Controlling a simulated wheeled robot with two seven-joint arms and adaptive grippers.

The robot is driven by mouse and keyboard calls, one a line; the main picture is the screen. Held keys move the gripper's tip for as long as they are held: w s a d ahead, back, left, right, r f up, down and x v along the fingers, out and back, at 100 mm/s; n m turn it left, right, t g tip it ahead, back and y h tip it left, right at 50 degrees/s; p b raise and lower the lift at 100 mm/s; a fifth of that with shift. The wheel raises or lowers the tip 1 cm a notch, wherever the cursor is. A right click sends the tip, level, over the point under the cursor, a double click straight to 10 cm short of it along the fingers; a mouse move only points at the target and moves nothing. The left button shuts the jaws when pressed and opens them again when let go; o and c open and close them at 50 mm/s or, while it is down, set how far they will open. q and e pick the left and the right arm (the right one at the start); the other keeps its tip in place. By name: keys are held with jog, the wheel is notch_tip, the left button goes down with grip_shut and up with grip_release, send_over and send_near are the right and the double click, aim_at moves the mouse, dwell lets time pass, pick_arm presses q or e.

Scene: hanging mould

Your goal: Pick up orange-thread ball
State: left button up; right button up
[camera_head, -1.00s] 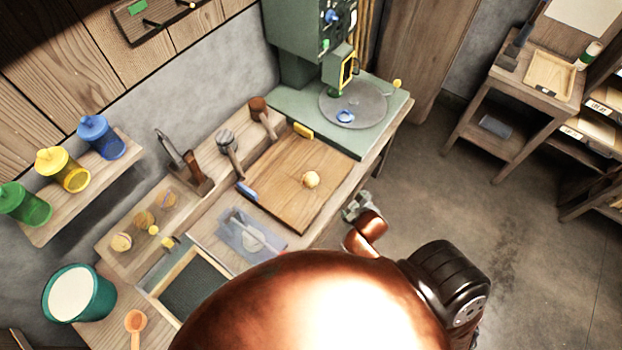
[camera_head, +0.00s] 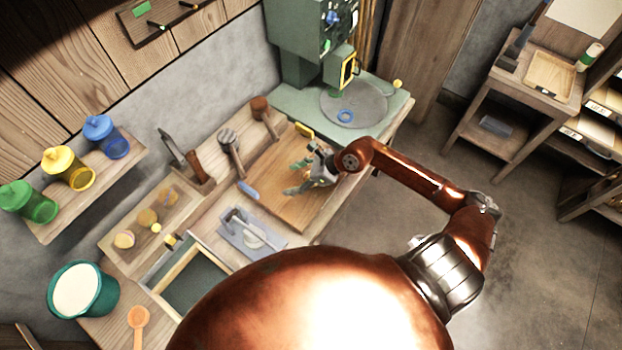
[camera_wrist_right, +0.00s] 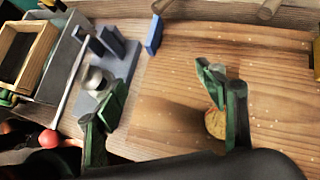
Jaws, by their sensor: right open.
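A yellowish ball (camera_wrist_right: 215,123) rests on the wooden board (camera_wrist_right: 170,120) in the right wrist view, partly hidden behind one finger of my right gripper (camera_wrist_right: 163,90). In the head view my right gripper (camera_head: 306,182) is over the board (camera_head: 270,175) and hides the ball. More balls (camera_head: 147,217) sit in a tray at the left of the bench. My left gripper is not in view.
A grey-blue tray with a tool (camera_head: 252,236) lies left of the board, with a blue block (camera_head: 248,190) near its edge. A round plate with a blue ring (camera_head: 345,116) is at the back right. A teal bucket (camera_head: 82,290) stands front left.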

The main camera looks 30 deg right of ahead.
jog(key=d+f+h, duration=0.1)
jog(key=d+f, duration=0.1)
jog(key=d, duration=0.1)
jog(key=d+f+n+g+h, duration=0.1)
jog(key=d+f+h, duration=0.1)
jog(key=d, duration=0.1)
jog(key=d+f+n+h, duration=0.1)
jog(key=d+f, duration=0.1)
jog(key=d, duration=0.1)
jog(key=shift+d+f+g, duration=0.1)
jog(key=shift+d+g, duration=0.25)
jog(key=shift+g, duration=0.05)
jog(key=shift+d+x, duration=0.2)
jog(key=shift+x, duration=1.15)
jog(key=shift+d+x, duration=0.2)
jog(key=shift+x, duration=1.1)
jog(key=shift+w, duration=0.1)
jog(key=shift+c, duration=0.6)
jog(key=c, duration=1.2)
